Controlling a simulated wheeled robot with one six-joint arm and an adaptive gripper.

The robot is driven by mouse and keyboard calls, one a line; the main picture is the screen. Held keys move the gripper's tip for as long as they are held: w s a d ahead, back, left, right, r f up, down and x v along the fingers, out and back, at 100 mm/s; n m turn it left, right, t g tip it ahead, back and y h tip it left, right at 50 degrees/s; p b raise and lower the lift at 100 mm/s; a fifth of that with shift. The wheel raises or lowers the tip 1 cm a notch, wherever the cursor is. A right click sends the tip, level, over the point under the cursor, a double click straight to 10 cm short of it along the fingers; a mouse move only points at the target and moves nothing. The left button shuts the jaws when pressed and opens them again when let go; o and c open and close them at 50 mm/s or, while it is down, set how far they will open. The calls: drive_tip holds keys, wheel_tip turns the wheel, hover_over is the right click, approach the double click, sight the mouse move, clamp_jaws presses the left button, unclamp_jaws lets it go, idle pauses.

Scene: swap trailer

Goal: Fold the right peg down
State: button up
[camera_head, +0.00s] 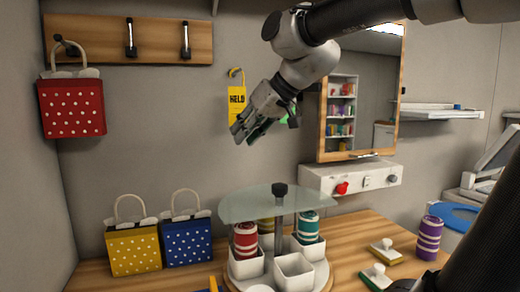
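A wooden peg board (95,40) is mounted on the wall at the upper left, with three dark pegs. The right peg (186,40) stands upright, close against the board, with nothing on it. The middle peg (131,38) looks the same and is bare. The left peg (60,42) sticks out and carries a red dotted bag (72,106) by its handles. My gripper (243,134) is to the right of and below the right peg, apart from it, pointing down and left. I see no object in it; its finger opening is unclear from this angle.
A yellow HELD tag (237,101) hangs on the wall behind my gripper. Below are a glass-topped carousel (245,204), yellow (134,250) and blue (187,242) bags, and a wooden counter (350,240). A mirror cabinet (322,120) stands right. Wall beneath the right peg is clear.

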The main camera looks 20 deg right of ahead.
drive_tip(key=shift+m+g+h, duration=0.3)
drive_tip(key=shift+g+h, duration=0.2)
drive_tip(key=shift+s+d+f, duration=0.65)
drive_tip(key=shift+s+f, duration=0.2)
drive_tip(key=shift+f, duration=0.1)
drive_tip(key=shift+s+d+f, duration=0.65)
drive_tip(key=shift+s+f, duration=0.15)
drive_tip(key=shift+f, duration=0.1)
